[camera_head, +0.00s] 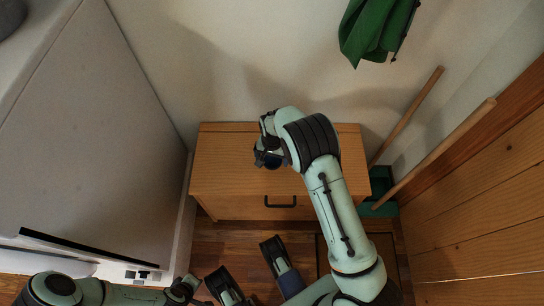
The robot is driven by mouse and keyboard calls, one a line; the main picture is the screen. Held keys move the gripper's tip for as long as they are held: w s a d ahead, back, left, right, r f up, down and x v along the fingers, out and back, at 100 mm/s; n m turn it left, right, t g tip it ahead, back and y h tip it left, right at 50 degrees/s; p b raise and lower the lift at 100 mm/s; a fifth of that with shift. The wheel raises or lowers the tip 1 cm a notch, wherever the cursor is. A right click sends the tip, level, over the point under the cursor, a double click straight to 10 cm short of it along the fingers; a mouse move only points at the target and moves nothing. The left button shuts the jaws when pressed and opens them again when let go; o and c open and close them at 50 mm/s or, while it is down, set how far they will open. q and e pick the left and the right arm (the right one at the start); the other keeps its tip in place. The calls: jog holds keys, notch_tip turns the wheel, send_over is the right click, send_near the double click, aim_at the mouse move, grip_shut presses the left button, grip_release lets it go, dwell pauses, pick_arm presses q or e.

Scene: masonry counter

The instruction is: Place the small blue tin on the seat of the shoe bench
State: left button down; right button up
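The shoe bench (232,170) is a light wooden box with a flat top and a dark drawer handle, against the wall. My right arm reaches across it from the lower right. My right gripper (268,158) points down over the seat, left of centre. A small dark blue shape, which looks like the blue tin (273,162), shows at its fingertips. The wrist hides part of it, and I cannot tell whether the fingers press on it or whether it touches the seat. My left gripper (186,291) is low at the left, small and unclear.
A large grey-white panel (85,140) stands left of the bench. Two wooden poles (435,152) lean at the right by a green object (378,206). Green cloth (375,30) hangs above. Two dark elongated items (281,266) show in front of the bench. The seat's left part is bare.

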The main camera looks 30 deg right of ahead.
aim_at(272, 159)
pick_arm(q)
jog(key=shift+r, duration=0.1)
pick_arm(e)
jog(key=shift+r, duration=0.1)
jog(key=shift+r, duration=0.3)
notch_tip(272, 159, up, 3)
jog(key=shift+p, duration=0.65)
pick_arm(q)
jog(key=shift+h, duration=0.3)
jog(key=r, duration=0.1)
jog(key=s+d+r+p, duration=0.1)
jog(key=r, duration=0.1)
jog(key=d+r+p, duration=0.1)
jog(key=shift+s+d+r, duration=0.15)
jog(key=shift+s+r, duration=0.05)
jog(key=shift+s, duration=0.15)
pick_arm(e)
notch_tip(272, 159, up, 9)
jog(key=shift+f, duration=0.2)
